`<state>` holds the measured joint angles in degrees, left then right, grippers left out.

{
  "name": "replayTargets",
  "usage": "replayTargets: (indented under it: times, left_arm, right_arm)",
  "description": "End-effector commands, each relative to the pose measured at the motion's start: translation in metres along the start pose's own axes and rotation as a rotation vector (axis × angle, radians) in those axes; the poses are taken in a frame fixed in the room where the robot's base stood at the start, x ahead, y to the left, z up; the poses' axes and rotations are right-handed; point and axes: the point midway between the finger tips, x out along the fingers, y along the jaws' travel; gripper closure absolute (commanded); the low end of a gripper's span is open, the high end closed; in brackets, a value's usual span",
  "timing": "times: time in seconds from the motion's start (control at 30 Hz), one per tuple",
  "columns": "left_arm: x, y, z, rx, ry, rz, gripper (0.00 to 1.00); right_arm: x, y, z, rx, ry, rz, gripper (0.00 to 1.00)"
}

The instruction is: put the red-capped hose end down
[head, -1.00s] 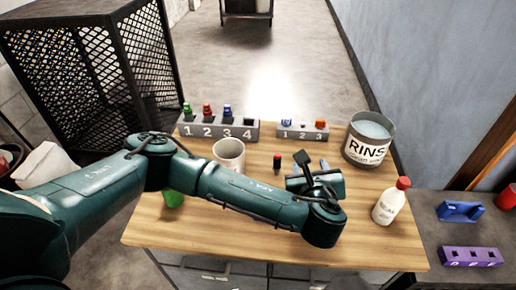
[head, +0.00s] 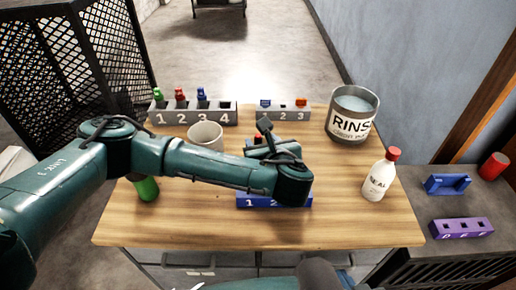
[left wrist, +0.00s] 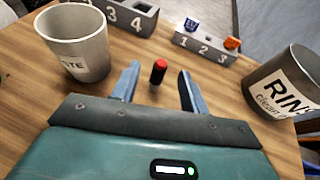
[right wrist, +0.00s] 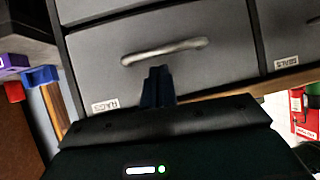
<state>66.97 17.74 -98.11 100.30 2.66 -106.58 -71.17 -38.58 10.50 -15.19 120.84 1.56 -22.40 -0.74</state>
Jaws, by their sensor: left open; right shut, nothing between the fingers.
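The red-capped hose end (left wrist: 158,72) stands upright on the wooden table, a short dark piece with a red top. In the left wrist view it shows between the two spread fingers of my open left gripper (left wrist: 156,88), and I see no finger touching it.
A white cup (head: 205,136) stands left of the hose end. Numbered grey racks (head: 193,117) (head: 278,114) stand behind. A RINS can (head: 350,127) and a red-capped bottle (head: 380,178) are at right. A blue numbered block (head: 272,201) lies under my left arm. The front right tabletop is clear.

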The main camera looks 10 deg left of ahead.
Motion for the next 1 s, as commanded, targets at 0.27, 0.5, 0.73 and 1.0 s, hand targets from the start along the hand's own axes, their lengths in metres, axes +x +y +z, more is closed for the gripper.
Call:
replayTargets:
  times: [0.27,0.5,0.73,1.0]
  left_arm:
    - [0.027,-0.001,-0.004,0.000,-0.002,0.004,0.56]
    - [0.055,-0.002,-0.006,0.000,-0.001,0.001,0.56]
    - [0.057,-0.002,-0.007,0.000,0.000,0.000,0.56]
    - [0.057,-0.002,-0.007,0.000,0.000,0.000,0.76]
  right_arm:
    - [-0.001,0.002,0.001,-0.001,-0.006,0.004,1.00]
    - [0.000,0.005,0.000,-0.001,-0.005,0.011,1.00]
    - [0.001,0.004,-0.002,0.009,-0.002,0.013,1.00]
    - [0.002,0.003,-0.002,0.011,-0.002,0.012,1.00]
